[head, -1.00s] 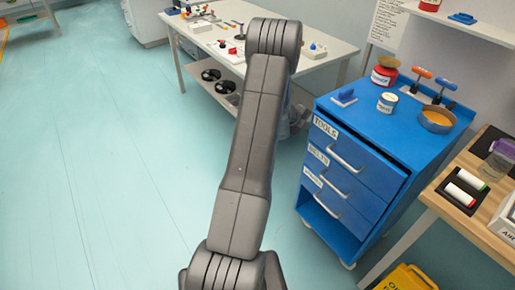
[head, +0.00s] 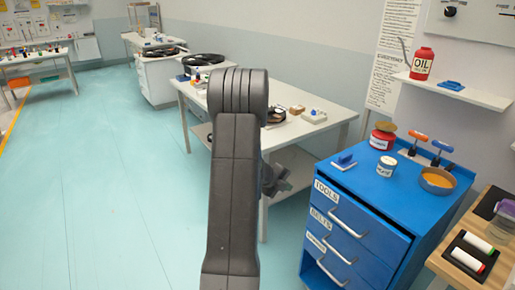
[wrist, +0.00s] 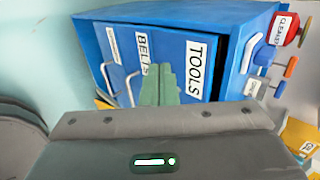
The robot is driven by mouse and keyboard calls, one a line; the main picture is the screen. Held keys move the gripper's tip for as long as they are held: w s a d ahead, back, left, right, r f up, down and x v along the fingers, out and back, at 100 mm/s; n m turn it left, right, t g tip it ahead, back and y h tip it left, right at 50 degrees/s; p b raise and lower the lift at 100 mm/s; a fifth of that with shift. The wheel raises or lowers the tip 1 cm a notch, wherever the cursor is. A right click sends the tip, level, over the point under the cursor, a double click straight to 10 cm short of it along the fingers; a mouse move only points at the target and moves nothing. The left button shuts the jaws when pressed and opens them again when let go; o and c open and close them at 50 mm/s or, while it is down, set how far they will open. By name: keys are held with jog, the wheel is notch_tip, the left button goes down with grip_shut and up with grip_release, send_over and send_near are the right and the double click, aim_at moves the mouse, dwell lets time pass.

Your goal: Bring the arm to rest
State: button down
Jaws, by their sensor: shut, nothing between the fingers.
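My arm (head: 235,190) rises through the middle of the head view, bent at a dark grey joint. My gripper (wrist: 161,82) shows in the wrist view as greenish fingers, shut with nothing between them. In the head view it is mostly hidden behind my arm link. In the wrist view the fingers overlap the front of the blue drawer cabinet (wrist: 232,60), near the labels BELTS and TOOLS. I cannot tell the exact gap to the cabinet. The cabinet (head: 395,195) also stands right of my arm in the head view.
On the cabinet are a red tin (head: 382,136), a white jar (head: 387,167), a blue block (head: 344,162) and an orange-filled dish (head: 437,181). A white table (head: 330,105) stands behind my arm. A wooden bench (head: 450,265) is at right. Floor at left is clear.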

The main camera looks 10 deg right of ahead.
send_near(312, 193)
notch_tip(312, 193, down, 2)
jog(key=d, duration=0.1)
jog(key=w+d+f, duration=0.1)
jog(key=d, duration=0.1)
jog(key=shift+w+d+f, duration=0.1)
jog(key=shift+w+f, duration=0.05)
jog(key=shift+w, duration=0.05)
jog(key=shift+w+d, duration=0.35)
jog(key=shift+d, duration=0.15)
